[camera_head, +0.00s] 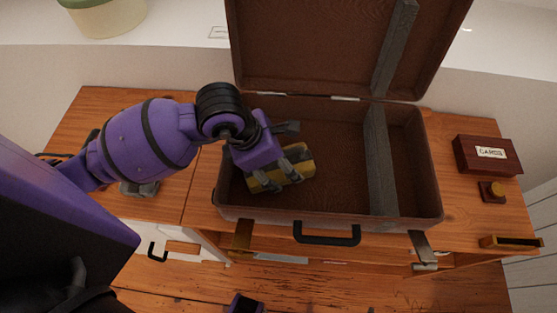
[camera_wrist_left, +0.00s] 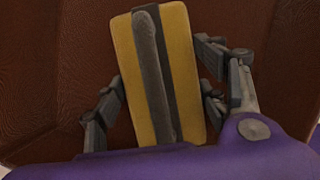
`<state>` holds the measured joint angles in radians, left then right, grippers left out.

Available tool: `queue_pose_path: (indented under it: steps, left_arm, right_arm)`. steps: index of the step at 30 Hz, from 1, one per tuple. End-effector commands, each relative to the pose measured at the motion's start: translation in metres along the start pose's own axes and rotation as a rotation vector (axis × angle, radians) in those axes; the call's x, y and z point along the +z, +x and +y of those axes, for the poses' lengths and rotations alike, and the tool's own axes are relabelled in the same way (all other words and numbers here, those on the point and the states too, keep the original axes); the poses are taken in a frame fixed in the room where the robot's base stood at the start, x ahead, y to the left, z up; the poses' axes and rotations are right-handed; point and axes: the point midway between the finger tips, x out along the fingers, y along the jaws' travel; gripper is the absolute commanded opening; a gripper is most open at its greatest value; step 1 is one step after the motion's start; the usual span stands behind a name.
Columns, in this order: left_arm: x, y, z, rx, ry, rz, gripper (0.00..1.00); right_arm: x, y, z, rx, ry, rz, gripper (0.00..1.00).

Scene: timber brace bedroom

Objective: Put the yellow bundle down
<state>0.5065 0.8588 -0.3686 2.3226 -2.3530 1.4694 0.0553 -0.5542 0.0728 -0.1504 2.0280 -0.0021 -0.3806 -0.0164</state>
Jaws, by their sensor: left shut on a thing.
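The yellow bundle (camera_head: 299,172) is a flat yellow block with a dark grey band along its middle. It is in the left part of the open brown suitcase (camera_head: 340,140). My left gripper (camera_head: 278,170) is shut on it, reaching in from the left. In the left wrist view the bundle (camera_wrist_left: 182,60) lies between the fingers, with brown suitcase lining behind it. I cannot tell whether the bundle touches the suitcase floor.
The raised lid (camera_head: 310,45) stands behind.

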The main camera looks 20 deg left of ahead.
Motion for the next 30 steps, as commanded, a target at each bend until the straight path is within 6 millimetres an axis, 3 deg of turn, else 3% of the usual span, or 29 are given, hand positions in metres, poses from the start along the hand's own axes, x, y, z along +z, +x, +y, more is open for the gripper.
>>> queue_pose_path:
  steps: [8,9,13,23,30]
  left_arm:
    - [-0.001,0.003,0.000,0.000,0.000,-0.001,0.32]
    - [-0.001,0.003,0.000,0.000,0.000,0.000,0.70]
    - [-0.001,0.002,0.000,0.000,0.000,0.000,0.85]
    - [0.000,0.001,0.000,0.000,0.000,-0.001,0.85]
    - [0.001,-0.029,0.001,0.003,0.002,-0.001,0.85]
  right_arm:
    - [-0.001,0.004,-0.001,-0.001,-0.002,0.005,0.00]
    - [-0.003,0.004,-0.001,-0.002,-0.002,0.007,0.00]
    - [-0.005,0.004,-0.001,-0.002,-0.002,0.010,0.00]
    - [-0.007,0.003,0.000,-0.001,-0.002,0.013,0.00]
    - [-0.011,0.001,0.000,-0.001,-0.001,0.017,0.00]
